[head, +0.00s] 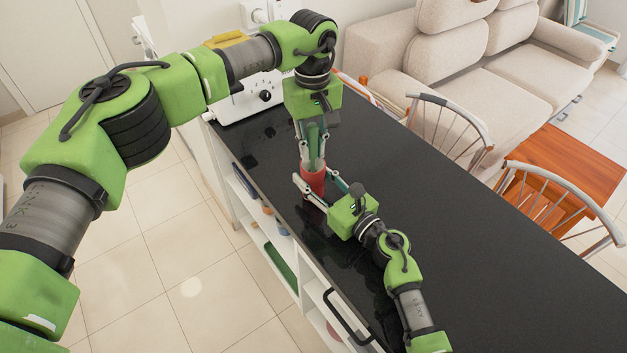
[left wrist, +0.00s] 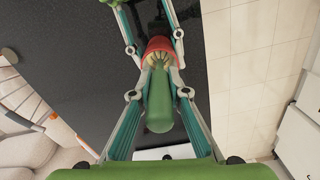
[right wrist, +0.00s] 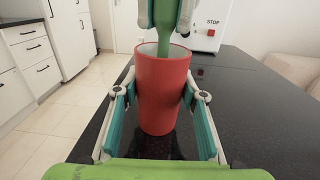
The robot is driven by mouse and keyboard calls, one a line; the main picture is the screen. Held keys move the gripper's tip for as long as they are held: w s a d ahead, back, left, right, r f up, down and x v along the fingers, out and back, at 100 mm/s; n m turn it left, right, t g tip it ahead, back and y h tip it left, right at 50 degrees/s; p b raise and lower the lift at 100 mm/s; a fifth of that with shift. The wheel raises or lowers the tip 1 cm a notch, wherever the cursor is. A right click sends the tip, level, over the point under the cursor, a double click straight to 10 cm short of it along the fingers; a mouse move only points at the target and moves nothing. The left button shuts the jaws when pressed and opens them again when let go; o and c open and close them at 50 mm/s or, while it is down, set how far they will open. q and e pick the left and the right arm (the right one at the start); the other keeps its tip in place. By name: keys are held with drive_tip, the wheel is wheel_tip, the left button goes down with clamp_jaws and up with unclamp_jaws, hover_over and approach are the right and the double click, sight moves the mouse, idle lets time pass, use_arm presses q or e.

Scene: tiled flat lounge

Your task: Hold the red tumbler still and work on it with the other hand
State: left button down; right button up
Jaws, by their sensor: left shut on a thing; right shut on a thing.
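The red tumbler (head: 313,181) stands upright on the black worktop. My right gripper (head: 314,193) is shut around its sides, one finger on each side, as the right wrist view shows with the tumbler (right wrist: 162,95) between the pads. My left gripper (head: 313,162) points down from above and is shut on a green-handled tool (left wrist: 159,105). The tool's lower end is in the tumbler's mouth, and pale bristle-like strips (left wrist: 158,58) show at the rim in the left wrist view. The tool's tip inside the tumbler is hidden.
The black worktop (head: 470,240) is clear to the right of my right arm. A white appliance (head: 243,101) with a black knob stands at its far end. Chairs (head: 455,120) line its far side. Open shelves (head: 262,235) with small items lie below the near edge.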

use_arm(q)
drive_tip(key=shift+r, duration=5.65)
use_arm(e)
drive_tip(key=o, duration=1.3)
drive_tip(key=v, duration=1.2)
drive_tip(key=shift+s+a, duration=0.1)
drive_tip(key=shift+a, duration=0.05)
